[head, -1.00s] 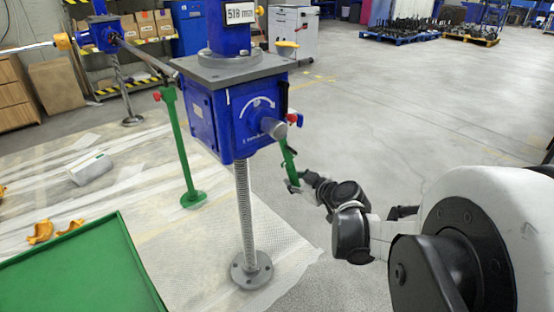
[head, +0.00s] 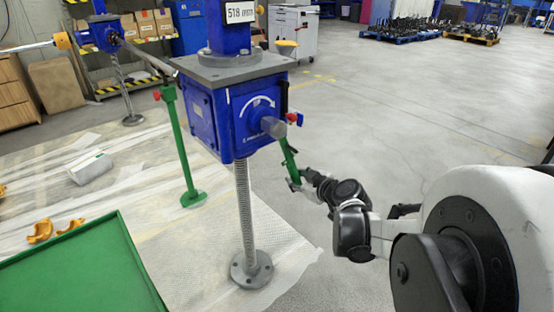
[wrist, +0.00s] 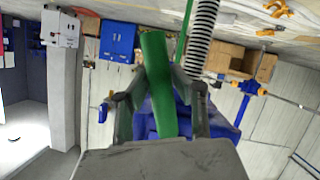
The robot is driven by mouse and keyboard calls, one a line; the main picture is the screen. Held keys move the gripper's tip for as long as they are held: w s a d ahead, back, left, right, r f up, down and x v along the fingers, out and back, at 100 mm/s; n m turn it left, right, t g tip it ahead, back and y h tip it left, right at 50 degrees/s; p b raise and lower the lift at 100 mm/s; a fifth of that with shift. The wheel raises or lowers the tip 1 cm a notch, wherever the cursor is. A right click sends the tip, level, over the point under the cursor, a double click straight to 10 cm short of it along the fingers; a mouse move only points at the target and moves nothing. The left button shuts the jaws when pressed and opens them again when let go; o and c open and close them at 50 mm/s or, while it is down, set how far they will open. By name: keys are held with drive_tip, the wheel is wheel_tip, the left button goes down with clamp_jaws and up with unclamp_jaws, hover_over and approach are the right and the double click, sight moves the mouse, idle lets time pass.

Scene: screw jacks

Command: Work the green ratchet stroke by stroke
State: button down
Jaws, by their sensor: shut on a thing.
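The green ratchet (head: 289,158) hangs down and slightly right from the grey shaft end on the right face of the blue screw jack (head: 234,117). A red knob shows near its top. My gripper (head: 296,183) is shut on the lower end of the ratchet handle. In the wrist view the green handle (wrist: 158,85) lies between the two fingers of my gripper (wrist: 160,95). The jack's threaded screw (head: 244,210) runs down to a round flange. A white label on the jack's column reads about 518 mm.
A green stand (head: 178,145) with a red knob stands left of the jack. A green tray (head: 85,275) fills the lower left, with yellow parts (head: 40,231) behind it. A second blue jack (head: 103,36) stands at the back left. The floor at right is open.

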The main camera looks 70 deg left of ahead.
drive_tip(key=s+d+m+g, duration=0.2)
drive_tip(key=s+d+m, duration=0.1)
drive_tip(key=s, duration=0.5)
drive_tip(key=s+d+r+m+g+h, duration=0.1)
drive_tip(key=s+d+m+g, duration=0.1)
drive_tip(key=s, duration=0.5)
drive_tip(key=shift+s+d+r+m+h, duration=0.3)
drive_tip(key=shift+s+d+m, duration=0.05)
drive_tip(key=shift+d+m, duration=0.6)
drive_tip(key=shift+n+t, duration=0.4)
drive_tip(key=shift+n, duration=0.45)
drive_tip(key=shift+w+a+f, duration=0.25)
drive_tip(key=shift+w+f, duration=0.05)
drive_tip(key=shift+w, duration=0.3)
drive_tip(key=shift+w+a+f, duration=0.3)
drive_tip(key=shift+w, duration=0.35)
drive_tip(key=shift+w+a+f, duration=0.25)
drive_tip(key=shift+w+f, duration=0.05)
drive_tip(key=shift+w, duration=0.3)
drive_tip(key=shift+n+t, duration=0.5)
drive_tip(key=shift+n, duration=0.3)
drive_tip(key=shift+w+a+f, duration=0.15)
drive_tip(key=shift+w+a, duration=0.15)
drive_tip(key=shift+w, duration=0.3)
drive_tip(key=shift+w+a+f, duration=0.15)
drive_tip(key=shift+w+a, duration=0.1)
drive_tip(key=shift+w, duration=0.4)
drive_tip(key=shift+w+a+f, duration=0.15)
drive_tip(key=shift+w+a, duration=0.15)
drive_tip(key=shift+w, duration=0.3)
